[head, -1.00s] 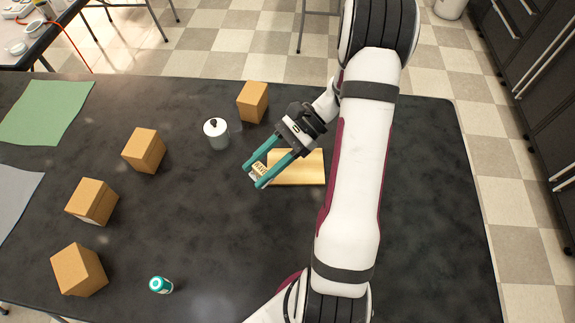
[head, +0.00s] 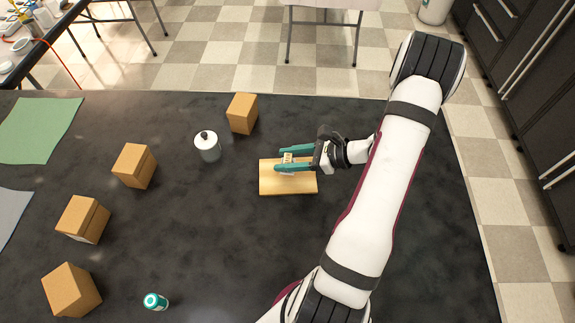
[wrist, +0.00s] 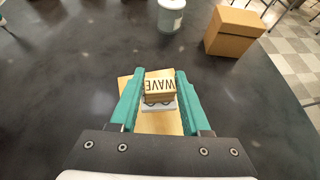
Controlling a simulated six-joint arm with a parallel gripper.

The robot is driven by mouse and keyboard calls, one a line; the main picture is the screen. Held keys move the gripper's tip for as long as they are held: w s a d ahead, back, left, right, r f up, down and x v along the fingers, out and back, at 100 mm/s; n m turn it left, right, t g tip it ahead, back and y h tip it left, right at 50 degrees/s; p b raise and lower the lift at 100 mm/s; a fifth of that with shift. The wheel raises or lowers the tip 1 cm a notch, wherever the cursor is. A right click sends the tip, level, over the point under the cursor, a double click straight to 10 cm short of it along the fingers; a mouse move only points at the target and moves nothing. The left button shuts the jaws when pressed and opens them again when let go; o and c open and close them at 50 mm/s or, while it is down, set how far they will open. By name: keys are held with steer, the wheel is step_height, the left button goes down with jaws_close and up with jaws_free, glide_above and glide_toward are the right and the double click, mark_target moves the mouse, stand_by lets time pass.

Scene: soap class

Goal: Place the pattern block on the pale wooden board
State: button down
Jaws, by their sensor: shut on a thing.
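The pattern block (wrist: 160,86), a small wooden block with dark "WAVE" lettering on a pale grey base, is between the teal fingers of my gripper (wrist: 160,90) in the wrist view. The fingers are shut on it. In the head view my gripper (head: 290,160) holds the block (head: 287,158) over the pale wooden board (head: 288,186). The board also shows beneath the fingers in the wrist view (wrist: 162,124). I cannot tell whether the block touches the board. The fingers hide part of the block and the board.
A lidded grey-white canister (head: 208,147) and a cardboard box (head: 242,114) stand behind the board to the left. Several more boxes line the left side, and a teal-topped bottle (head: 155,301) stands at the front. The dark table is clear in front of the board.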

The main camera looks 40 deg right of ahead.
steer(key=shift+f, duration=1.75)
steer(key=shift+f, duration=0.1)
steer(key=shift+c, duration=1.8)
jaws_free()
